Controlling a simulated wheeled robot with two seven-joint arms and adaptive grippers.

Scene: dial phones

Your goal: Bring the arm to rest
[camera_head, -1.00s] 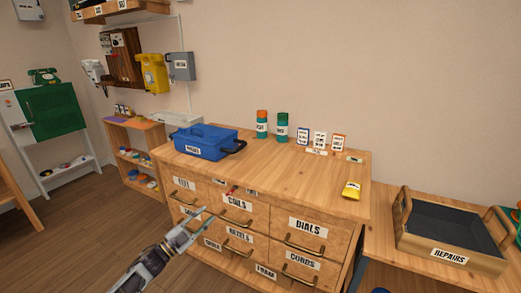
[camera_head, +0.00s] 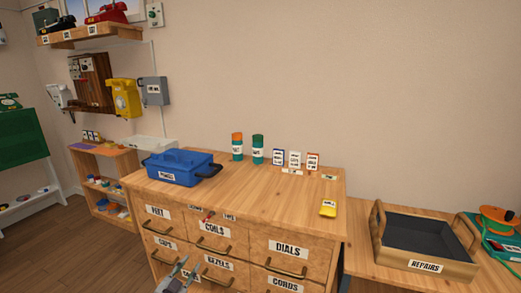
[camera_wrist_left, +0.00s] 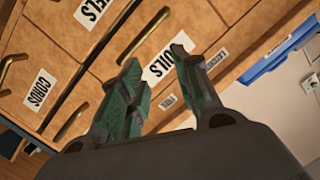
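My left gripper (camera_head: 181,273) shows at the bottom edge of the head view, in front of the lower drawers of the wooden cabinet (camera_head: 335,208). Its fingers stand apart and hold nothing that I can see. The left wrist view shows its green-padded fingers (camera_wrist_left: 165,85) spread, with the labelled drawer fronts beyond them. Most of my left arm is below the head view. My right gripper is in neither view.
A REPAIRS tray (camera_head: 425,265) is on the right bench. Drawer handles (camera_head: 289,272) protrude. The cabinet top's middle is mostly clear.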

